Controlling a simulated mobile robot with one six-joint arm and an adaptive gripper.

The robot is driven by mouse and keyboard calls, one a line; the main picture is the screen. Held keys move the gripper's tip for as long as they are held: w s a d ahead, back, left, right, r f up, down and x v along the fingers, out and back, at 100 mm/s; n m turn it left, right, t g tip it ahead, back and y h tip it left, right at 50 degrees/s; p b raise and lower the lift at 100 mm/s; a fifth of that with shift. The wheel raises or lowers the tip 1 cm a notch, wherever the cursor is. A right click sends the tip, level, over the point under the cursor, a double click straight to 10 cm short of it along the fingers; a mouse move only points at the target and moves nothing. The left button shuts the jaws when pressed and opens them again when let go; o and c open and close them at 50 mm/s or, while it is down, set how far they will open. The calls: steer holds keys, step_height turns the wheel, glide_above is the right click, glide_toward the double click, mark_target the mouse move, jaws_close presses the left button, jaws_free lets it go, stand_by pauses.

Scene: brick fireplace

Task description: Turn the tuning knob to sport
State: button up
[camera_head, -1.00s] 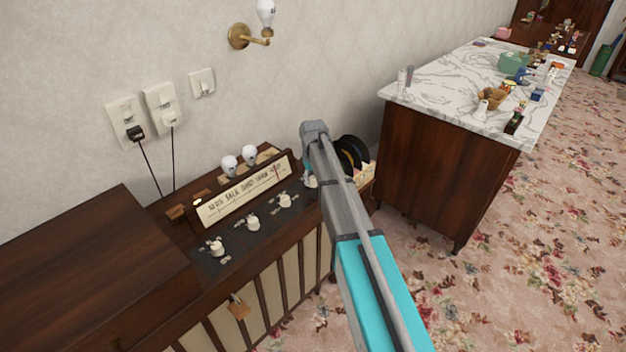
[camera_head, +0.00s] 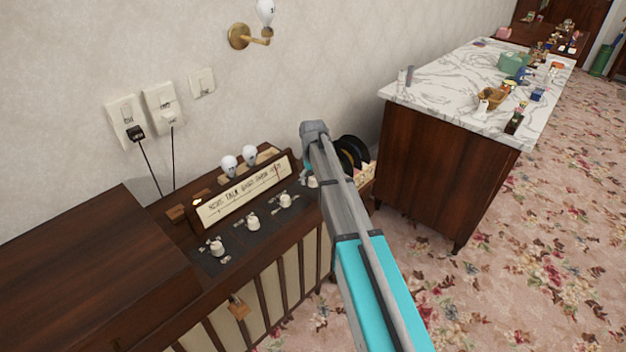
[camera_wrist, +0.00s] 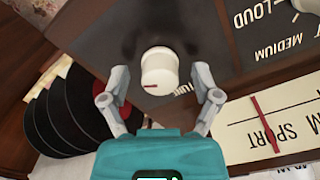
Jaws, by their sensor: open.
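The tuning knob (camera_wrist: 158,72) is white with a red mark on its rim, and stands on a dark panel partly lettered "TUNE". My gripper (camera_wrist: 160,98) is open, with one finger on each side of the knob; I cannot tell whether either finger touches it. The cream dial (camera_wrist: 240,135) is at the right of the wrist view. Its red needle (camera_wrist: 263,122) lies close beside the word SPORT. In the head view my arm partly hides the knob (camera_head: 313,181), and the dial (camera_head: 243,192) sits behind the knob row.
Other white knobs (camera_head: 253,222) line the radio's panel. Two small bulbs (camera_head: 239,160) stand behind the dial. Black records (camera_wrist: 62,112) stand close to my left finger in the wrist view. A marble-topped cabinet (camera_head: 430,80) stands to the right, with carpet around it.

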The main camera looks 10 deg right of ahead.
mark_target(313, 178)
steer(key=shift+n, duration=0.4)
steer(key=shift+r, duration=0.15)
step_height(313, 178, up, 14)
steer(key=p, duration=1.4)
steer(key=shift+f, duration=0.25)
steer(key=s+r+m+p, duration=0.1)
steer(key=s+r+p, duration=0.1)
steer(key=s, duration=1.2)
steer(key=s+r+m+p, duration=0.1)
steer(key=s+r+p, duration=0.1)
steer(key=s, duration=1.3)
steer(key=shift+a+r, duration=0.2)
steer(key=shift+r, duration=0.15)
steer(key=c, duration=0.3)
